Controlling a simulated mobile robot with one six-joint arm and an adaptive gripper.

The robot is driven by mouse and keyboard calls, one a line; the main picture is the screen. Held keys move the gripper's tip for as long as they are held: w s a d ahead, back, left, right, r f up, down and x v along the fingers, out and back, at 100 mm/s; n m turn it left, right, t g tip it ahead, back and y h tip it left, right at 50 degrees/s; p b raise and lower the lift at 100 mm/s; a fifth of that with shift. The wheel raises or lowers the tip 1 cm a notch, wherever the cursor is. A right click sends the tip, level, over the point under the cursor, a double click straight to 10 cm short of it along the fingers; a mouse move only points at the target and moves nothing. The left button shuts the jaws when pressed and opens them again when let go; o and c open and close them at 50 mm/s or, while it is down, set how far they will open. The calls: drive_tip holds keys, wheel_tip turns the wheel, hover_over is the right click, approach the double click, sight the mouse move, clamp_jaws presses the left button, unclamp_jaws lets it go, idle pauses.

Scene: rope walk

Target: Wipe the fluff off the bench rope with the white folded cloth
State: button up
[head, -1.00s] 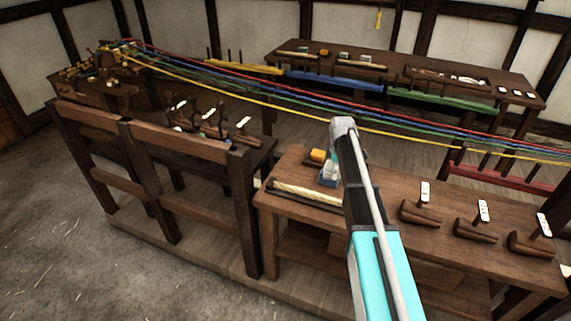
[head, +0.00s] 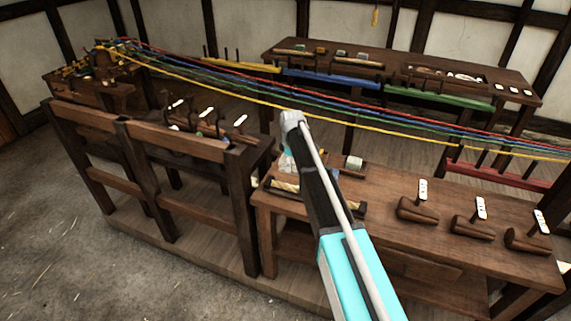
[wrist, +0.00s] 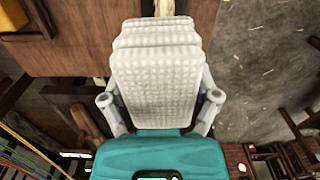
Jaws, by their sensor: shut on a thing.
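The white folded cloth (wrist: 157,75) fills the middle of the wrist view. My gripper (wrist: 160,98) is shut on it, with one finger at each side. The pale bench rope (head: 285,186) lies along the front edge of the right bench in the head view. My arm covers part of it. In the wrist view a short piece of the rope (wrist: 164,8) shows beyond the cloth, which hides the rest. In the head view my gripper (head: 287,162) is near the rope's left end. Whether the cloth touches the rope I cannot tell. I see no fluff clearly.
The right bench (head: 385,186) also carries several wooden tools with white tags (head: 418,208) and a dark holder with a pale block (head: 353,163). A wooden frame (head: 185,150) stands to the left.

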drive_tip(key=shift+a, duration=1.1)
drive_tip(key=shift+f, duration=0.1)
